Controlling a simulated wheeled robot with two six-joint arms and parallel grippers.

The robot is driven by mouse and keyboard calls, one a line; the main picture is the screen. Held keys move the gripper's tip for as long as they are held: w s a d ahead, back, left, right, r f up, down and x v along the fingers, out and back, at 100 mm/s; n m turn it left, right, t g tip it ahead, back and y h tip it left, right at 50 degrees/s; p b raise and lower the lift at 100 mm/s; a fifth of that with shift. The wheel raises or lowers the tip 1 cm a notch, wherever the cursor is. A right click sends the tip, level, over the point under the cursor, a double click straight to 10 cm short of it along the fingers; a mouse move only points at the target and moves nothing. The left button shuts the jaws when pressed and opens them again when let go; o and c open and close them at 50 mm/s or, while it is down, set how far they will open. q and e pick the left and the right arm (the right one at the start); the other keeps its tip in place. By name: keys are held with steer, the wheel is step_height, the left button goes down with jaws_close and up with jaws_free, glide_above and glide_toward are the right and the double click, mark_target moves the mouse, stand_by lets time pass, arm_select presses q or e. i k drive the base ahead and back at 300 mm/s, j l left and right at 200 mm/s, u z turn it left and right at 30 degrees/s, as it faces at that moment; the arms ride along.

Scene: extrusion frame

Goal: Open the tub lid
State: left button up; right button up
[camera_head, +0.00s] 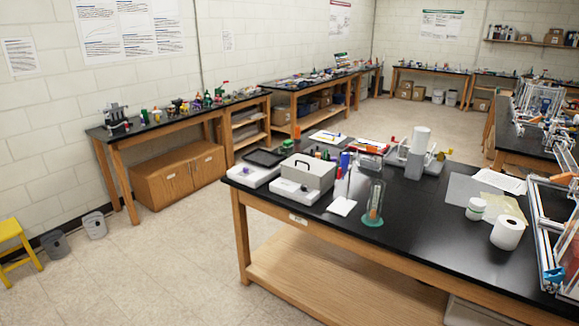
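A small white tub (475,211) stands upright on the black-topped workbench (420,240), right of the middle of the view. Its pale lid (478,203) looks to be on top; the tub is too small to make out the rim clearly. Neither of my grippers is in view, so I cannot see how they stand relative to the tub.
A metal extrusion frame (545,235) fills the bench's right end. A grey handled box (308,171) and a glass cylinder (375,200) stand left. Floor at left is mostly clear.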

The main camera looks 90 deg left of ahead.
mark_target(314, 166)
steer(key=u, duration=2.8)
steer(key=i+j+z, duration=0.3)
steer(key=i, duration=0.3)
steer(key=i+j+z, duration=0.3)
steer(key=i, duration=0.35)
steer(key=i+j+z, duration=0.3)
steer(key=i+j, duration=0.15)
steer(key=i, duration=0.1)
